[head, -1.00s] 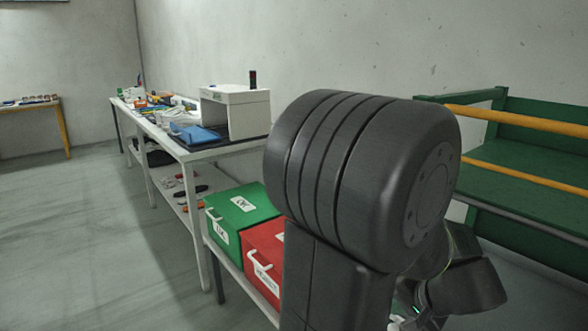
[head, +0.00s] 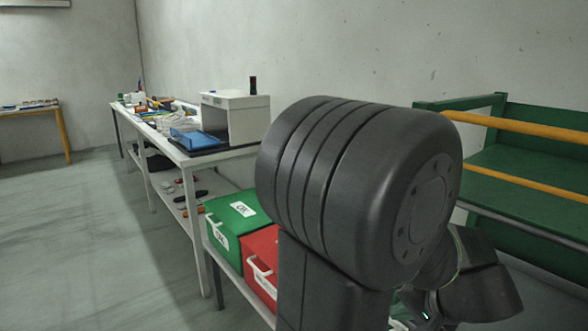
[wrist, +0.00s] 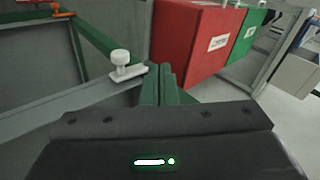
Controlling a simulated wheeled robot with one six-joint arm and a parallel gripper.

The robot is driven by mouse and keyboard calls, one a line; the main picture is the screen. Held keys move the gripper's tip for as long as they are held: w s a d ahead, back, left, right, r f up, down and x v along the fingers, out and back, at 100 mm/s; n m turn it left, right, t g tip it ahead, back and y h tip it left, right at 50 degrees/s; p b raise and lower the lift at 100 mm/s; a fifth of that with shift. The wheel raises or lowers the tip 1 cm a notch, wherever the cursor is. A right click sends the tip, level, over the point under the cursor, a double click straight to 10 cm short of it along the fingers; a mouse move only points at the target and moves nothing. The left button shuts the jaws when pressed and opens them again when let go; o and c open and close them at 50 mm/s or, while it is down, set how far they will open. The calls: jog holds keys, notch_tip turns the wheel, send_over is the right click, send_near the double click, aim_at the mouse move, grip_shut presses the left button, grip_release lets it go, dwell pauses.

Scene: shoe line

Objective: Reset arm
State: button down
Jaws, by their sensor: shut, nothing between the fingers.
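My gripper (wrist: 160,72) shows in the wrist view, its two narrow fingers together in the middle, with nothing between them. Beyond and to the right of the fingertips are a red box (wrist: 188,38) and a green box (wrist: 246,36), both with white labels. The fingers look apart from the boxes. In the head view my dark arm (head: 350,190) fills the middle and right foreground. It hides my gripper and part of the red box there.
A white bench (head: 178,158) along the wall carries a white cabinet (head: 243,112), a blue tray (head: 193,139) and clutter. A green rack (head: 525,170) with yellow rails stands at right. In the wrist view, a white knob (wrist: 121,64) is left of the fingers. Floor at left is clear.

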jog(key=w+a+f+g+h+p, duration=0.2)
jog(key=w+a+g+h+p, duration=0.2)
jog(key=g+p, duration=0.5)
jog(key=w+g+h, duration=0.1)
jog(key=w+h, duration=0.1)
jog(key=h, duration=0.1)
jog(key=shift+w+h+p, duration=0.2)
jog(key=shift+h+p, duration=0.15)
jog(key=shift+h, duration=0.05)
dwell(0.6)
jog(key=shift+a, duration=0.1)
